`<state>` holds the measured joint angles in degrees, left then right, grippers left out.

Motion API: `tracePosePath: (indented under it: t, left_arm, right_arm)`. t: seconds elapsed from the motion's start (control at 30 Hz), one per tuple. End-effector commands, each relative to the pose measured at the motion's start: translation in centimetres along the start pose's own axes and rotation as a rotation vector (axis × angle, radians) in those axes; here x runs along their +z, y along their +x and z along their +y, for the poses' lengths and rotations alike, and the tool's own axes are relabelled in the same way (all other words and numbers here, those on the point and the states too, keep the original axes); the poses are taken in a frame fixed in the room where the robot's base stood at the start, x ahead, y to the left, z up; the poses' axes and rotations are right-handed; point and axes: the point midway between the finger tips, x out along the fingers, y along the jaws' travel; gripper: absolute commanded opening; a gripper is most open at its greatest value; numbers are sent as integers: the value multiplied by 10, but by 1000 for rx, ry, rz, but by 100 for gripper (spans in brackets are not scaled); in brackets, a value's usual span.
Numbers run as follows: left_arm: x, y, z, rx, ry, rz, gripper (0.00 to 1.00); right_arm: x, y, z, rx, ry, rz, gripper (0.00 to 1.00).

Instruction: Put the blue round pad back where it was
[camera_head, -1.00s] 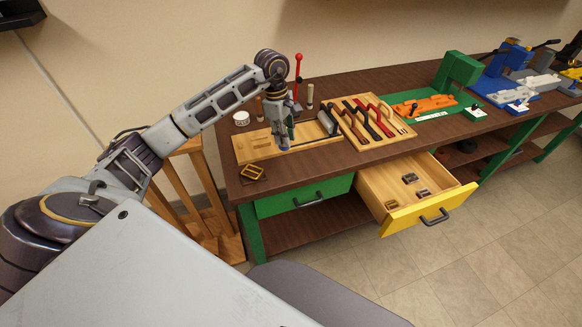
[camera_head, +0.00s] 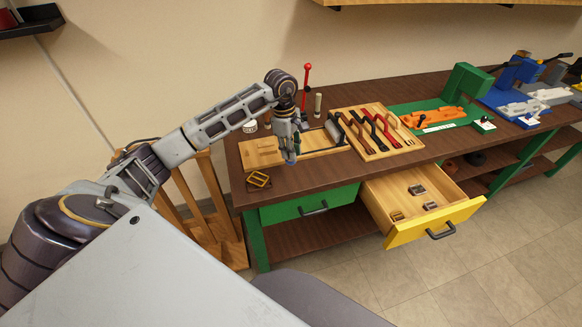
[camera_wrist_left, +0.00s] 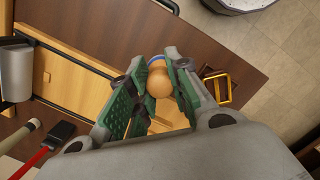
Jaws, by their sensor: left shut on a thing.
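My left gripper (camera_head: 290,157) is shut on the blue round pad (camera_head: 291,162), which shows as a small blue spot under the fingertips, by the front edge of the wooden board (camera_head: 262,152). In the left wrist view the green-padded fingers (camera_wrist_left: 150,92) close around a round wooden knob (camera_wrist_left: 158,83). A blue rim of the pad (camera_wrist_left: 155,62) shows past the knob; the rest is hidden. I cannot tell whether the pad touches the bench top. My right gripper is not in view.
A yellow square frame (camera_head: 258,180) lies left of the gripper near the bench's front edge. A tool rack (camera_head: 370,146) stands to the right. A red lever (camera_head: 306,85) rises behind. The yellow-fronted drawer (camera_head: 436,222) is open. Bare dark bench top (camera_head: 330,168) lies in front of the board.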

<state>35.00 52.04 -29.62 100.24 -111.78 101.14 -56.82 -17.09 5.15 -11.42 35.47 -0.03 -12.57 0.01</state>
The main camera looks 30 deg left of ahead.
Motion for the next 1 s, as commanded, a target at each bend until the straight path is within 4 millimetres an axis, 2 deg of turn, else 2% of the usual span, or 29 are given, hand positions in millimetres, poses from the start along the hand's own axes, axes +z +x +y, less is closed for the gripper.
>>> tracePosePath:
  t: [0.23,0.6,0.77,1.0]
  left_arm:
    - [-4,29,0,-1,0,-2,0]
    - [-5,35,0,1,0,-1,0]
    - [-5,39,0,-1,0,-1,0]
    - [-8,62,-1,-3,0,-2,0]
  right_arm:
    - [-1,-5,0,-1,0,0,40]
    - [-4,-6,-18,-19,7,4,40]
    - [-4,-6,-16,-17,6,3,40]
    - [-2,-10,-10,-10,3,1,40]
